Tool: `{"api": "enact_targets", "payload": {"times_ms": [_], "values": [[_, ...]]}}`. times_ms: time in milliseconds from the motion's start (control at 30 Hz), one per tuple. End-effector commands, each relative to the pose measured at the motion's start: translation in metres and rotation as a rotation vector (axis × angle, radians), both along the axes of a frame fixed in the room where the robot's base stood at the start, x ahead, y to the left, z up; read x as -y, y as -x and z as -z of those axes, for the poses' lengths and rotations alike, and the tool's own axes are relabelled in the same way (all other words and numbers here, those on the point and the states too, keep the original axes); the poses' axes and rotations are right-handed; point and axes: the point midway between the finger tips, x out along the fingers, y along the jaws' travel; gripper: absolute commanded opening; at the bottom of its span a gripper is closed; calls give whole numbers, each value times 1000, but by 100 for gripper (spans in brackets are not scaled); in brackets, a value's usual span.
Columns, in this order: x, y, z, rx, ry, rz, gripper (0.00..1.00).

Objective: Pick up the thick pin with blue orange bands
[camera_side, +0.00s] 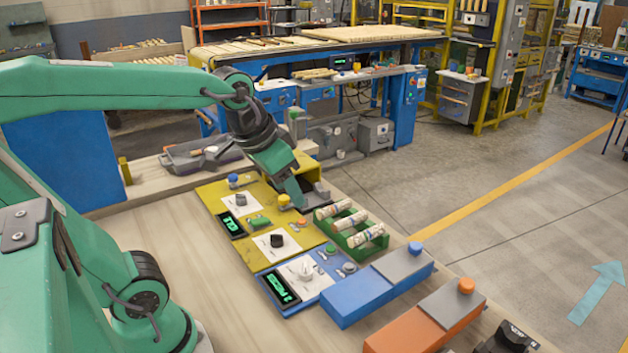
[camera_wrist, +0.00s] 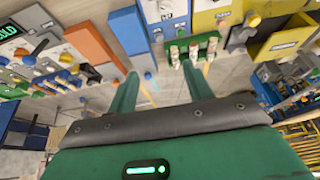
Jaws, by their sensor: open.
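A green rack (camera_side: 376,243) on the worktable holds three pale, speckled pins (camera_side: 349,221) lying side by side. It also shows in the wrist view (camera_wrist: 204,40), just beyond the fingers. The band colours are too small to tell, so I cannot say which pin is thick with blue and orange bands. My gripper (camera_side: 297,196) hangs to the left of the rack, over the yellow panel. In the wrist view its two green fingers (camera_wrist: 160,82) are well apart, with nothing held between them.
A yellow panel (camera_side: 213,193) with knobs and a blue panel (camera_side: 270,277) lie left of the rack. A blue box (camera_side: 350,300) and an orange box (camera_side: 400,335), each with a grey top, stand in front. Bare wooden tabletop (camera_side: 200,262) lies at the left.

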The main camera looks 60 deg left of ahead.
Motion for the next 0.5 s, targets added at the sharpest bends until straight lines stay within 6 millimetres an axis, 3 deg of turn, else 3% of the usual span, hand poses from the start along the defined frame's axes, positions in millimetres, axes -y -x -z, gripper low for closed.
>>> {"api": "enact_targets", "payload": {"times_ms": [500], "values": [[-42, -99, 2, -139, -17, -8, 51]]}}
